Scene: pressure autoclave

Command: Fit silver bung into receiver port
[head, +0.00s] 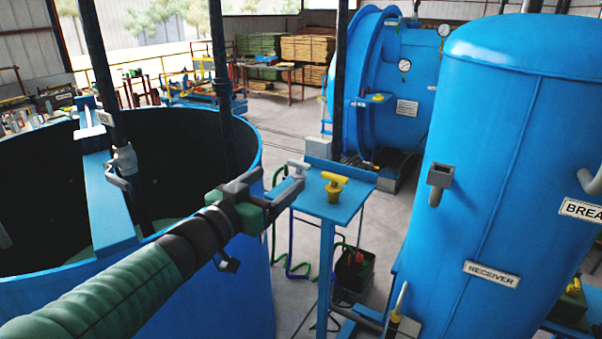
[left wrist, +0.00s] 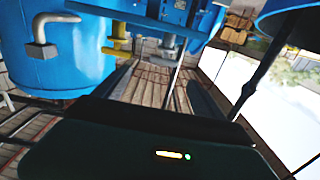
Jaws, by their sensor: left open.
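The silver bung (head: 298,168) has a T-shaped top and is at the left side of a small blue stand (head: 322,206). My left gripper (head: 284,193) is open just in front of it; I cannot tell whether a finger touches it. In the left wrist view the silver bung (left wrist: 168,46) appears ahead of the gripper, inverted under the blue shelf. The blue receiver tank (head: 491,230) stands to the right, with a grey square-mouthed elbow port (head: 440,178) on its side. That port also shows in the left wrist view (left wrist: 42,48). My right gripper is out of view.
A yellow bung (head: 333,186) stands on the same stand, right beside the silver one. A large open blue vat (head: 225,305) with dark upright poles lies left, under my arm.

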